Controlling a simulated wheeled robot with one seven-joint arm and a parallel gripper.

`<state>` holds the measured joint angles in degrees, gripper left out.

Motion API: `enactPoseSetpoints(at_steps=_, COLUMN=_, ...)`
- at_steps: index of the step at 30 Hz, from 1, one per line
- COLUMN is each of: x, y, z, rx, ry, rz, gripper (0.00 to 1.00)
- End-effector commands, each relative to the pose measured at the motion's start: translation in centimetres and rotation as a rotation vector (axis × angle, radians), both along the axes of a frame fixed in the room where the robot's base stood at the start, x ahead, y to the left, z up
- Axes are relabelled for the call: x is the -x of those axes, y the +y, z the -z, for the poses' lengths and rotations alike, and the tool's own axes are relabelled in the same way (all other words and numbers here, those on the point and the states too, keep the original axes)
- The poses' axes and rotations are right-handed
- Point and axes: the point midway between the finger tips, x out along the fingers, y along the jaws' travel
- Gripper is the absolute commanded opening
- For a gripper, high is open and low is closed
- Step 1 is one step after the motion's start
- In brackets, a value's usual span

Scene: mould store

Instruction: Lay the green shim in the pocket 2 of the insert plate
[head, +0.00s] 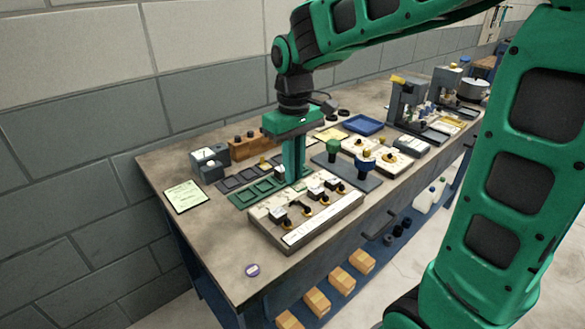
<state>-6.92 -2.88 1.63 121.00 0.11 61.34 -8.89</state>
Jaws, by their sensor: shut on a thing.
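My gripper (294,181) points straight down over the bench, just right of a green plate with square pockets (243,203). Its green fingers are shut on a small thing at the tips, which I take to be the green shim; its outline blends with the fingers. A dark grey plate with similar pockets (226,186) lies just behind the green one. I cannot tell from this view which of them is the insert plate, nor read any pocket numbers. The fingers hide the right end of the green plate.
A pale panel with several black levers (300,235) stands close in front of my gripper. A grey device (209,163), a wooden block (243,146), a blue tray (363,125) and a dark stand with green and blue knobs (350,178) are around. The bench's front left is mostly clear.

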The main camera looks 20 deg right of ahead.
Motion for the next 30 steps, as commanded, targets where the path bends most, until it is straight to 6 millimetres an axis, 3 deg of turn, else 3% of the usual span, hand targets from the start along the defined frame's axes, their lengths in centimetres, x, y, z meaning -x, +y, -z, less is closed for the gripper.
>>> enactPoseSetpoints(at_steps=8, x=0.0, y=0.3, z=0.6, rx=0.000, ry=0.001, rz=-0.004, gripper=0.00)
enactPoseSetpoints(at_steps=21, x=0.0, y=0.3, z=4.0, rx=0.000, ry=0.001, rz=-0.005, gripper=0.00)
enactPoseSetpoints(at_steps=30, x=0.0, y=0.3, z=5.2, rx=0.000, ry=0.000, rz=-0.005, gripper=0.00)
